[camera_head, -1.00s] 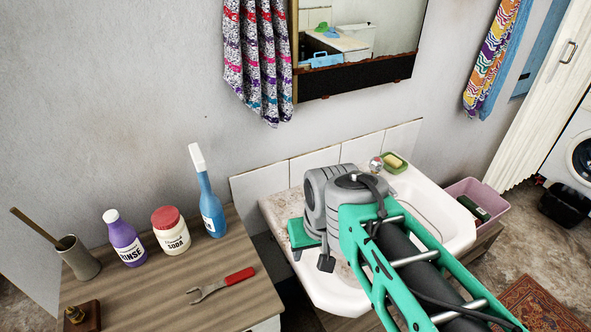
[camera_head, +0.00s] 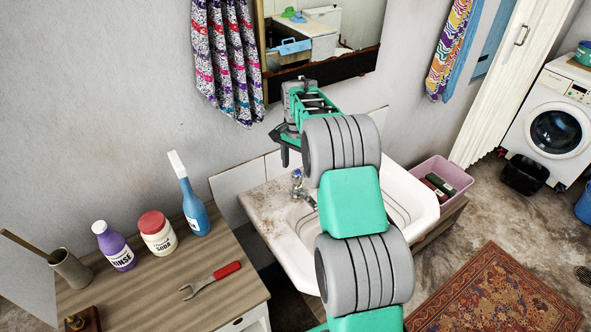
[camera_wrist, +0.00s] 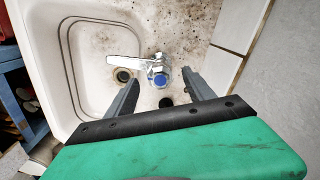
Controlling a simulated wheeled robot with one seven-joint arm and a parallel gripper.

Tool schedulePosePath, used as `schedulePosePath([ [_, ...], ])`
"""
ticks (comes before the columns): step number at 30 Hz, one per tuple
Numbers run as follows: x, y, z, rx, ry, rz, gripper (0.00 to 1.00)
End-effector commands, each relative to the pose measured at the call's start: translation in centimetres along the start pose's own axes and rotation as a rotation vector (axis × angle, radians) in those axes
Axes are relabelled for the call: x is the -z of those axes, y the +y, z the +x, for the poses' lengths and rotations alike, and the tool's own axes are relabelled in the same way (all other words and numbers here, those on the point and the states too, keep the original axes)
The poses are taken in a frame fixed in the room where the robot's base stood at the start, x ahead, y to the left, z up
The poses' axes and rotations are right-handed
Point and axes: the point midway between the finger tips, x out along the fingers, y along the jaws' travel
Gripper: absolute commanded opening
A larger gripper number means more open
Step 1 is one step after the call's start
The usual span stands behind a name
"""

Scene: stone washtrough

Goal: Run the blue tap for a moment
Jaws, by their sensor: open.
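The blue tap (camera_head: 297,183) stands on the stained back-left ledge of the stone trough (camera_head: 262,205). It has a chrome body and spout with a blue cap. In the wrist view the tap (camera_wrist: 159,72) shows from above, its spout pointing left over a drain hole. My gripper (camera_wrist: 160,77) is open and empty, with one finger on each side of the tap in that picture. In the head view my gripper (camera_head: 284,145) hangs well above the tap, near the mirror's lower edge. My arm hides part of the basin.
The mirror (camera_head: 320,50) and a patterned towel (camera_head: 226,60) hang close behind my gripper.

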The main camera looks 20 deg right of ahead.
Motion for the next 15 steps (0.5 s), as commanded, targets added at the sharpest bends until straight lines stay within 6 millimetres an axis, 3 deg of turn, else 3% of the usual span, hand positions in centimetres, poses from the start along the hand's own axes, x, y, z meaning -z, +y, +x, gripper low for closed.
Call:
schedulePosePath([
  [6, 0.3, 0.1, 3.0, 0.000, -0.003, 0.001, 0.62],
  [15, -0.2, 0.0, 2.9, 0.002, 0.005, -0.002, 0.59],
])
